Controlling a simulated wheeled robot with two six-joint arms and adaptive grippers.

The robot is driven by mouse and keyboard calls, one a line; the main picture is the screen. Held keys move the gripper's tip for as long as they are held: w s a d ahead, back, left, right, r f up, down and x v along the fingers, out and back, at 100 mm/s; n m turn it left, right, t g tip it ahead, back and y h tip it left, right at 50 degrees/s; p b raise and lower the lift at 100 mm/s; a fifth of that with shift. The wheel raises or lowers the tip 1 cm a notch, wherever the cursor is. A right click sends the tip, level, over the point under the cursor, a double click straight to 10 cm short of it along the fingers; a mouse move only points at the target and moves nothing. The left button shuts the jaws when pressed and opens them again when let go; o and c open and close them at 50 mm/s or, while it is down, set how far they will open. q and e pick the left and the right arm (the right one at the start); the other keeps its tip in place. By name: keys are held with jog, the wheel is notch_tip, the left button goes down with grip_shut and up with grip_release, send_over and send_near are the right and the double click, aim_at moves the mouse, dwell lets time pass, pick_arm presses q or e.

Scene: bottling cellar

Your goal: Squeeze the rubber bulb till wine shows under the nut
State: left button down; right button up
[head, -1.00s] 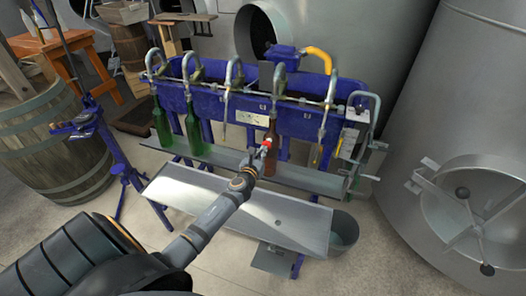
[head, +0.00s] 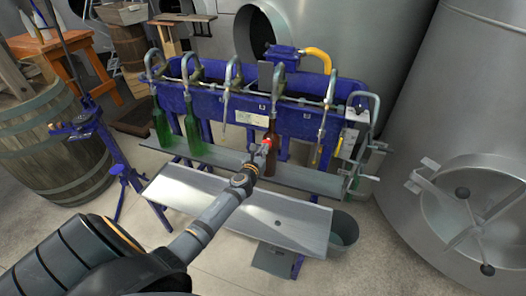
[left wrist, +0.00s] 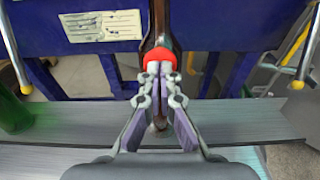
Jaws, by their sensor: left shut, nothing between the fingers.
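A small red rounded piece (head: 267,143), which looks like the rubber bulb, sits in front of a brown bottle (head: 273,160) at the filling machine. It also shows in the left wrist view (left wrist: 160,57), just beyond my fingertips. My left gripper (head: 263,151) is shut and empty, its tips close against or just short of the red piece; I cannot tell if they touch. In the left wrist view the closed fingers (left wrist: 160,72) point at it, with the brown bottle (left wrist: 166,25) behind. I cannot make out the nut or any wine. My right gripper is out of view.
Green bottles (head: 193,132) stand under spouts at the left of the blue filler (head: 205,102). A sloping metal tray (head: 255,214) lies below, with a bucket (head: 343,230) at its right. A large steel tank (head: 458,110) stands right and a barrel (head: 55,150) left.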

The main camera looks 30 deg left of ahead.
pick_arm(q)
jog(key=shift+s, duration=0.1)
dwell(0.3)
jog(key=shift+p+v, duration=0.3)
jog(key=shift+v, duration=0.55)
jog(key=f+p+v, duration=0.1)
jog(key=v, duration=0.6)
jog(key=shift+r, duration=0.55)
